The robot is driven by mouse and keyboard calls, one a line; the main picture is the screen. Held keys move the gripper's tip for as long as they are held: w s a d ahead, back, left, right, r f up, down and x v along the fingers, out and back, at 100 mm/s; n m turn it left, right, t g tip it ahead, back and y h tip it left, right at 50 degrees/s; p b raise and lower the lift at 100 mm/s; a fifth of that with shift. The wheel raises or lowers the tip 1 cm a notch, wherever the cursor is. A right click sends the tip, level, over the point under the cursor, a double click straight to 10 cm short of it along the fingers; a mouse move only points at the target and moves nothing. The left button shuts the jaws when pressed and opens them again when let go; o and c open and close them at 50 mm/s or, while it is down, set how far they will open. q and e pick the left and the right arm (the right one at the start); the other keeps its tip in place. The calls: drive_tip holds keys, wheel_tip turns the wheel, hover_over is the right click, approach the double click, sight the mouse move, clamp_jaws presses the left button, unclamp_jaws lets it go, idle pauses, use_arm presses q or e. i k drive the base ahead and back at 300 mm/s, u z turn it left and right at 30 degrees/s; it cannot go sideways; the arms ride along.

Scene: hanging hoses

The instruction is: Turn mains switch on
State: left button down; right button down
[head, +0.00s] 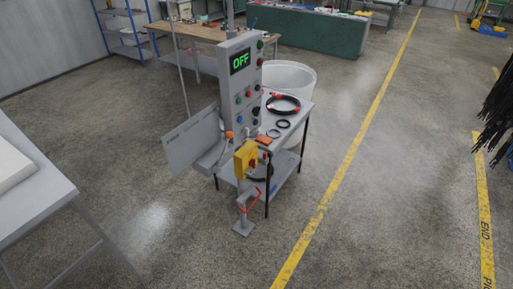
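A grey control panel (241,90) stands upright near the middle of the head view. Its small display (240,61) reads OFF in green, and several coloured buttons and knobs sit below and beside it. A yellow switch box (246,159) with a red part (253,162) is mounted low at the front of the station, above a grey post. The exact position of the red part is too small to tell. Neither of my grippers shows in the head view.
A small table (290,136) beside the panel holds black rings. A white bin (290,76) stands behind it. A grey sloped panel (193,141) juts out left. A grey table (30,211) is at the left edge. Black hoses (497,108) hang at right. The floor in front is clear.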

sight(252, 162)
drive_tip(key=z, duration=0.85)
drive_tip(key=k, duration=1.1)
drive_tip(key=z, duration=1.1)
drive_tip(key=i, duration=0.55)
drive_tip(key=u, duration=0.4)
drive_tip(key=i, duration=2)
drive_tip(key=u, duration=0.9)
drive_tip(key=i, duration=1.35)
drive_tip(key=u, duration=1.85)
drive_tip(key=i, duration=0.85)
drive_tip(key=u, duration=0.85)
